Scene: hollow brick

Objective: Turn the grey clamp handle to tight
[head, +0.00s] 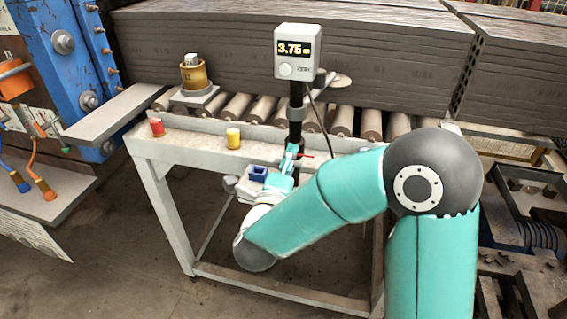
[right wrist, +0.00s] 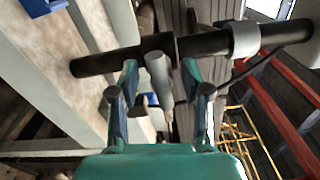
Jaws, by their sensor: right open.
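The grey clamp handle (right wrist: 158,76) sticks out from a dark clamp on the black post (right wrist: 100,64) in the right wrist view. My right gripper (right wrist: 160,76) is open, with one finger on each side of the handle and gaps visible between. In the head view my right gripper (head: 292,158) is small, low at the post (head: 296,95), and the handle cannot be made out there. The post carries a white display (head: 297,51) reading 3.75. My left gripper is not in view.
A red button (head: 157,127) and a yellow button (head: 233,137) sit on the white frame's front rail. A roller conveyor (head: 342,120) and stacked dark bricks (head: 380,55) lie behind. A cable (head: 321,115) hangs beside the post. A blue machine (head: 75,60) stands left.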

